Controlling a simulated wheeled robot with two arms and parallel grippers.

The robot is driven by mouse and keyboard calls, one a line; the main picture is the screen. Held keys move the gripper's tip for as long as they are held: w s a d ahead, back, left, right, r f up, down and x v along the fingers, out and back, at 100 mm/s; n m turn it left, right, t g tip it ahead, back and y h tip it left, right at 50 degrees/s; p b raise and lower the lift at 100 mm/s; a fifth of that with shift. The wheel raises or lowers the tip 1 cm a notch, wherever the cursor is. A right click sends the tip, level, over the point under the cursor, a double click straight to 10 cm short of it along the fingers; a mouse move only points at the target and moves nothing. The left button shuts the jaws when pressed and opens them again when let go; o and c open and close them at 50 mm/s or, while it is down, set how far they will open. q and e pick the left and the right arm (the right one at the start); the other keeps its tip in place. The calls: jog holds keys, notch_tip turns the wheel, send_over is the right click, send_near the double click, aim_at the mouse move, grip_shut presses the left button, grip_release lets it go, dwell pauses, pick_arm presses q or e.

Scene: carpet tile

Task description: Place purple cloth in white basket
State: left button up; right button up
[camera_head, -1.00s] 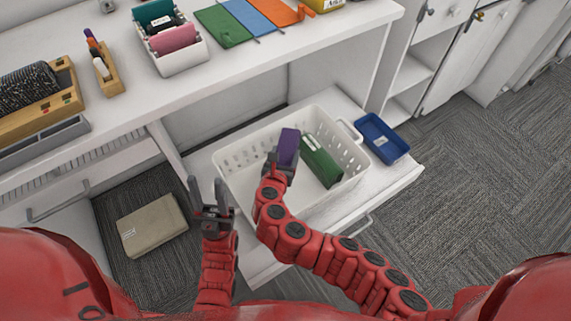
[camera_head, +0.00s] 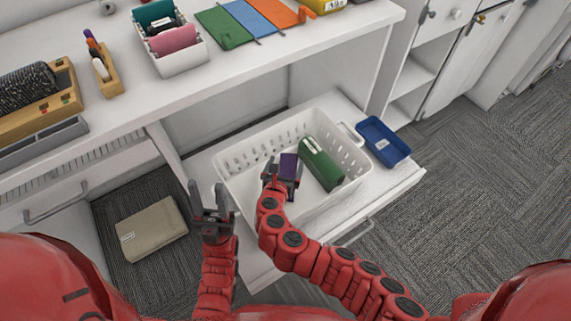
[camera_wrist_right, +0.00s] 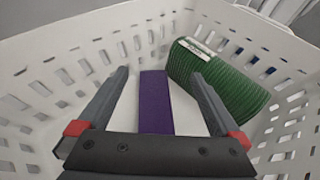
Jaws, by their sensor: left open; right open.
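The purple cloth (camera_head: 288,170) is a folded roll lying inside the white basket (camera_head: 240,188), left of a green roll (camera_head: 320,163). In the right wrist view the purple cloth (camera_wrist_right: 154,103) lies between the spread fingers, with gaps on both sides, and the green roll (camera_wrist_right: 215,82) is to its right. My right gripper (camera_head: 278,168) is open, low over the basket at the purple cloth; it also shows in the right wrist view (camera_wrist_right: 160,90). My left gripper (camera_head: 208,192) is open and empty, left of the basket.
The basket stands in an open drawer (camera_head: 395,185) beside a blue tray (camera_head: 383,142). The desk above holds a white bin (camera_head: 178,62) with teal and pink rolls, and green, blue and orange cloths (camera_head: 248,20). A beige box (camera_head: 150,228) lies on the carpet at left.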

jog(key=shift+s+r, duration=0.15)
jog(key=shift+r, duration=0.1)
jog(key=v, duration=1.1)
jog(key=shift+s+p, duration=0.35)
jog(key=shift+a, duration=0.15)
